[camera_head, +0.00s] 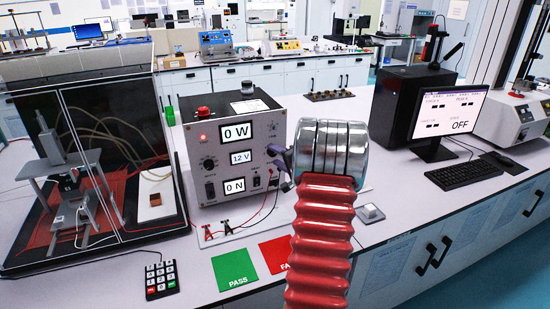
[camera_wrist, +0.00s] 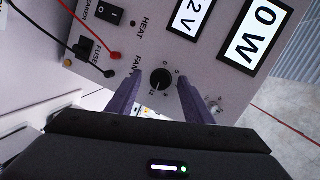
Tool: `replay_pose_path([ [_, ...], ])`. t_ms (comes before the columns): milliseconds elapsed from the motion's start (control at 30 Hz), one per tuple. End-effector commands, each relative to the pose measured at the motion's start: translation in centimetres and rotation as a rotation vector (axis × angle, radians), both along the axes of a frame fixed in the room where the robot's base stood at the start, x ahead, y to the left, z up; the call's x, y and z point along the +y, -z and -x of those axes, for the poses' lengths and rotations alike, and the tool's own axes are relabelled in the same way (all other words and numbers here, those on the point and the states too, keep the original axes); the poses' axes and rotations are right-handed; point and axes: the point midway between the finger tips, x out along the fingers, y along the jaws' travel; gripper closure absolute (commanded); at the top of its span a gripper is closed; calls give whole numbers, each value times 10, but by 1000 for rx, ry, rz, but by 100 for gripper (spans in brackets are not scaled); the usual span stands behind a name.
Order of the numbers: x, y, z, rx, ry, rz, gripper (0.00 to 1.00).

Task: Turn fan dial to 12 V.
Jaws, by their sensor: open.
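The fan dial is a round black knob (camera_wrist: 160,79) on the grey panel of the tester box (camera_head: 235,120). The label FAN and small scale numbers are printed beside it in the wrist view. Which number its mark points at is too small to tell. My gripper (camera_wrist: 160,82) is open, with one purple finger on each side of the dial. Whether the fingers touch it is not clear. In the head view my gripper (camera_head: 280,165) is at the panel's right side and largely hides the dial. The middle display (camera_head: 241,157) reads 12 V.
Other displays read 0 W (camera_head: 237,132) and 0 N (camera_head: 234,187). Red and black leads (camera_head: 240,222) run from the panel's lower part. A glass enclosure (camera_head: 85,150) stands left. Green PASS (camera_head: 235,270) and red FAIL (camera_head: 276,252) pads and a keypad (camera_head: 161,279) lie in front.

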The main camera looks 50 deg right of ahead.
Motion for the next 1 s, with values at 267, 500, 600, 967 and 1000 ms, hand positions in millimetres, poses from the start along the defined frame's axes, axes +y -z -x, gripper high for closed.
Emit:
replay_pose_path([
  [267, 11, -7, 32, 1, 2, 1, 53],
  [500, 27, -14, 71, 1, 3, -1, 53],
  [600, 33, -18, 87, 2, 2, 0, 53],
  [967, 47, -23, 120, 3, 0, -2, 53],
  [1000, 48, -23, 121, 3, 0, -2, 53],
])
